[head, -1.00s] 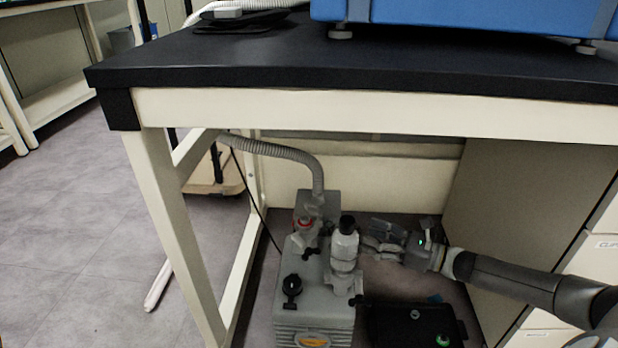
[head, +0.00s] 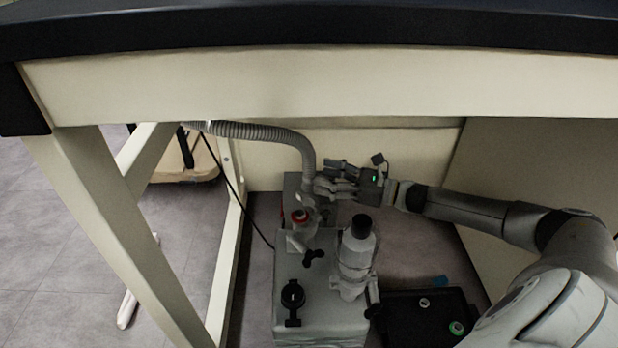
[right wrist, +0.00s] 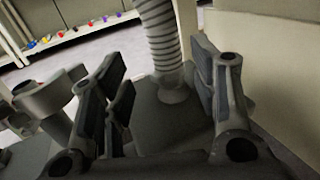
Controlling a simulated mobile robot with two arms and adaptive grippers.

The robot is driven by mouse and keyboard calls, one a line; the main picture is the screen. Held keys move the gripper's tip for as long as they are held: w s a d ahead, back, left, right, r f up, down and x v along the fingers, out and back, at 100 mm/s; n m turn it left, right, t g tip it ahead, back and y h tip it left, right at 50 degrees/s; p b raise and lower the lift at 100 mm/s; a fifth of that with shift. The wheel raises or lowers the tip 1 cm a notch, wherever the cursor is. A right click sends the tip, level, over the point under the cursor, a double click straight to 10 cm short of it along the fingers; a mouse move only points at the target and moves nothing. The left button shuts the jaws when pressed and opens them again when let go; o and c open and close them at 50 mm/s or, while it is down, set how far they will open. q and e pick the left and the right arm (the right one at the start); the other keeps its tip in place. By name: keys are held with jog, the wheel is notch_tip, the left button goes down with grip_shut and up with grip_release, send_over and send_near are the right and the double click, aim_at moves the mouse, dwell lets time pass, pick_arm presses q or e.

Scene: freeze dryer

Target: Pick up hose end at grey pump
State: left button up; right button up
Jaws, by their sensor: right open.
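The ribbed grey hose (head: 262,132) runs in from the left under the bench and bends down to its end (head: 308,186) at the grey pump (head: 318,265). In the right wrist view the hose (right wrist: 160,32) comes down to a round collar (right wrist: 173,93) on the pump. My right gripper (head: 322,180) is open, its fingertips beside the lower hose. In the right wrist view the hose shows between the open fingers (right wrist: 165,92); I cannot tell whether they touch it. My left gripper is not in view.
A grey bottle-shaped part (head: 357,255) and a black knob (head: 292,296) stand up from the pump. A black box (head: 420,318) lies right of the pump. The bench's apron (head: 330,85) is above, and a cream leg (head: 125,240) stands at left.

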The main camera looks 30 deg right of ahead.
aim_at(310, 171)
jog(key=shift+w+d+f+b+x, duration=0.1)
jog(key=shift+b+x, duration=0.55)
jog(key=shift+x, duration=0.05)
jog(key=shift+w+d+f+b+x, duration=0.1)
jog(key=shift+f+b+x, duration=0.05)
jog(key=shift+b+x, duration=0.55)
jog(key=shift+d+f+b+x, duration=0.1)
jog(key=shift+b+x, duration=0.55)
jog(key=shift+x, duration=0.1)
jog(key=shift+w+a+r, duration=0.1)
jog(key=shift+w+a, duration=0.25)
jog(key=shift+w, duration=0.05)
jog(key=c, duration=1.2)
jog(key=shift+r, duration=0.15)
grip_shut()
